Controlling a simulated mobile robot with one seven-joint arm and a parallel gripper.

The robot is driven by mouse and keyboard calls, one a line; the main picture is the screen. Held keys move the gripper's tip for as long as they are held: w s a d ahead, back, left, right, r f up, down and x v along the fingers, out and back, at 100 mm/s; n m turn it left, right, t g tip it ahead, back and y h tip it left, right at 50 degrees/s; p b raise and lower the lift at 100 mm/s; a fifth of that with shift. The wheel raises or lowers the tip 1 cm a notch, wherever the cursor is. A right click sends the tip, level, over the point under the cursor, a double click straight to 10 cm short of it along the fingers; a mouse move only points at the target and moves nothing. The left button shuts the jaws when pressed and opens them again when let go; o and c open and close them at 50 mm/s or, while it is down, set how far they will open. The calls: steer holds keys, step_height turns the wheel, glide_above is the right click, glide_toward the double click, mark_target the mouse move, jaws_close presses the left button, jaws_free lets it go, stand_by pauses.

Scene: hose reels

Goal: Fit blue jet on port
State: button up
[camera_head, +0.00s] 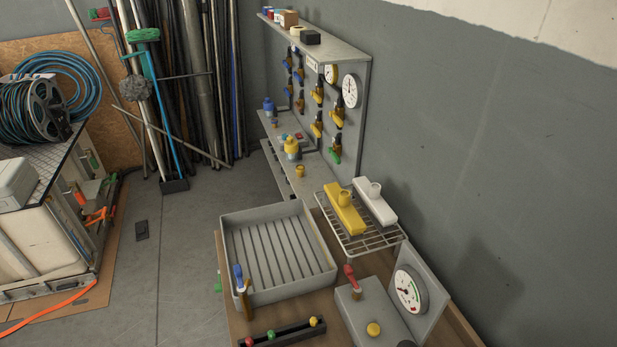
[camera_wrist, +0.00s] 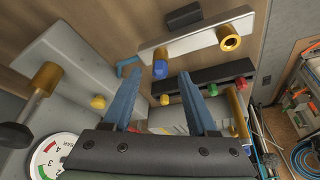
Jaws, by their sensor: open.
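A blue-topped piece with a brass body (camera_head: 240,275), which looks like the blue jet, stands by the tray's near left corner. In the wrist view a brass cylinder (camera_wrist: 238,110) shows right of my gripper; it may be the same piece. A pale bar (camera_wrist: 195,38) carries an open brass port (camera_wrist: 229,38) and a second brass fitting with a blue part (camera_wrist: 160,69). I cannot tell whether that blue part is a jet. My gripper (camera_wrist: 159,75) is open with nothing between its blue fingers. It is not in the head view.
A black rail (camera_head: 285,334) with red, green and yellow knobs lies before the ribbed grey tray (camera_head: 228,270). Right are a grey box (camera_head: 352,310) with a red-topped piece, a gauge (camera_head: 410,290) and a wire rack (camera_head: 375,240) holding yellow and white blocks.

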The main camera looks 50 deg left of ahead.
steer(key=b+v, duration=0.1)
steer(key=v, duration=1)
steer(key=shift+r, duration=0.4)
steer(key=shift+s+d, duration=0.1)
